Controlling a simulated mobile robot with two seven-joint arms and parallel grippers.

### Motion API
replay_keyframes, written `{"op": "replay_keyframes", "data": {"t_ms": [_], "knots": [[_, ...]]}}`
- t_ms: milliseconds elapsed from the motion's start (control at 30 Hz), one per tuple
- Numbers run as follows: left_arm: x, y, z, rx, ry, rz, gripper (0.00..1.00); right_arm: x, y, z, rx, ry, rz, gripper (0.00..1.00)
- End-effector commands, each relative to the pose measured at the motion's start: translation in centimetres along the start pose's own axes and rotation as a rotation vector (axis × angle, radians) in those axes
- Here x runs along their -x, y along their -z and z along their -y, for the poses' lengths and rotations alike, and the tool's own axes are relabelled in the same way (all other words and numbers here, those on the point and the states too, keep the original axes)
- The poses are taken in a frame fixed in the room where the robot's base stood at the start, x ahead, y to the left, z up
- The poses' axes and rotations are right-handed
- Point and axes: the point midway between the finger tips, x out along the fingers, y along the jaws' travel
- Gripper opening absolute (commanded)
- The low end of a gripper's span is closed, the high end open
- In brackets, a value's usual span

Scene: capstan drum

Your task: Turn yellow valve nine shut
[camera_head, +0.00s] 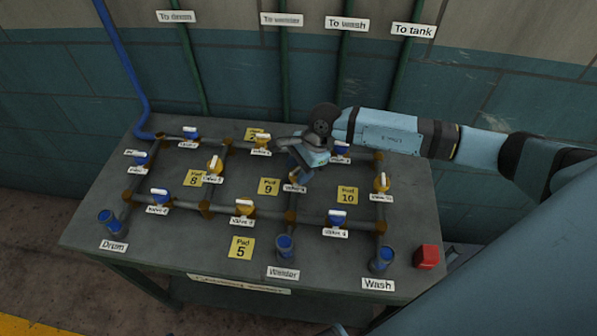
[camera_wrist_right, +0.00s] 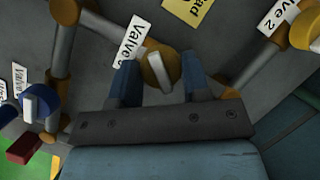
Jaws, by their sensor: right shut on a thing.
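Yellow valve nine (camera_wrist_right: 158,68) shows in the right wrist view as a round yellow knob with a white bar on it. Its label (camera_wrist_right: 130,40) is beside it, with the last figure hard to read. My right gripper (camera_wrist_right: 160,82) has one blue finger on each side of the knob and is shut on it. In the head view my right gripper (camera_head: 303,164) reaches down over the valve just right of the yellow Pad 9 sign (camera_head: 268,186) and hides the knob. The valve's label (camera_head: 294,188) shows under the gripper. My left gripper is not in view.
Other yellow valves (camera_head: 244,207) and blue valves (camera_head: 337,217) stand on the pipe grid around it. Blue-capped Drum (camera_head: 113,222), Wender-like (camera_head: 284,246) and Wash (camera_head: 382,260) outlets line the front. A red block (camera_head: 427,257) sits at the table's right. Pipes climb the wall behind.

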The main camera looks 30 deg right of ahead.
Motion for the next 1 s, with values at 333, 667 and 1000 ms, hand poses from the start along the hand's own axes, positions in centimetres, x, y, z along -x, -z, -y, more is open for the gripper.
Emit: {"op": "replay_keyframes", "data": {"t_ms": [333, 667, 1000], "knots": [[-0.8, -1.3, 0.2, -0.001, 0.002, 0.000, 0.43, -0.1, 0.0, -0.2, -0.300, 0.128, -0.025, 0.20], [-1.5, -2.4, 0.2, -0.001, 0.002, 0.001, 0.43, -0.2, -0.1, -0.2, -0.572, 0.241, -0.047, 0.20], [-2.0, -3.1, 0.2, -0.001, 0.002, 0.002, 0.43, -0.1, -0.2, -0.3, -0.759, 0.317, -0.064, 0.20]]}}
